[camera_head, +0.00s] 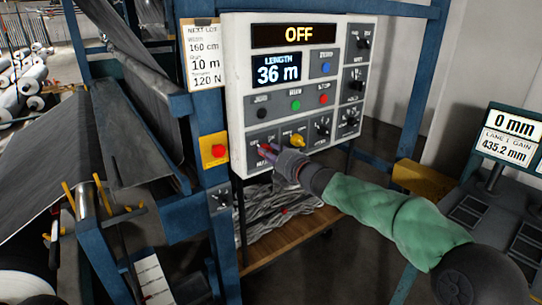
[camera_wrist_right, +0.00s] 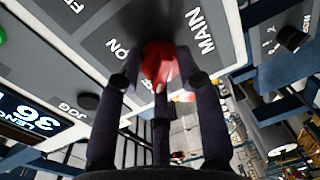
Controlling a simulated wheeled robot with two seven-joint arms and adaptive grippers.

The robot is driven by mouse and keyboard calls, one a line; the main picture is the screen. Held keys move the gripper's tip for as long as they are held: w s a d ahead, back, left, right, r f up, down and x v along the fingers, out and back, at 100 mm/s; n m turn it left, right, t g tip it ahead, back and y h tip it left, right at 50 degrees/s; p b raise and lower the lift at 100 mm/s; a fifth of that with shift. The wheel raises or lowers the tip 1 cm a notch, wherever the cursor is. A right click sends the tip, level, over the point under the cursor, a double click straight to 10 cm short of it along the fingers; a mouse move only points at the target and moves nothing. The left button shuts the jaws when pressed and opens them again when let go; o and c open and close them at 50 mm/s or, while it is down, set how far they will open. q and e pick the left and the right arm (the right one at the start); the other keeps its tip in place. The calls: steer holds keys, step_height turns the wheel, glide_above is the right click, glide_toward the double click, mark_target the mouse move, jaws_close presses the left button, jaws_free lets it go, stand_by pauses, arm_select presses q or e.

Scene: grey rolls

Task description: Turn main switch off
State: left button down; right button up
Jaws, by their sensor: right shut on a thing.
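The main switch is a red knob (camera_head: 264,148) at the lower left of the white control panel (camera_head: 237,100). In the right wrist view the red knob (camera_wrist_right: 158,60) sits beside the label "MAIN", with "ON" printed to its left. My right gripper (camera_head: 272,153) reaches it from the lower right. In the wrist view its dark fingers (camera_wrist_right: 160,78) are closed around the knob, hiding part of its sides. My left gripper is not in view.
A yellow selector (camera_head: 297,140) sits just right of the main switch. A red button on a yellow plate (camera_head: 217,150) is on the blue post to the left. A wooden shelf (camera_head: 285,240) with grey strands lies below. A console (camera_head: 495,190) stands at right.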

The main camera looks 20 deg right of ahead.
steer(key=o, duration=1.1)
steer(key=shift+a, duration=0.1)
steer(key=shift+o, duration=0.2)
steer(key=shift+s, duration=0.1)
steer(key=f+v, duration=0.1)
steer(key=v, duration=1)
steer(key=shift+s+d+r, duration=0.25)
steer(key=shift+s+r, duration=0.1)
steer(key=shift+r, duration=0.15)
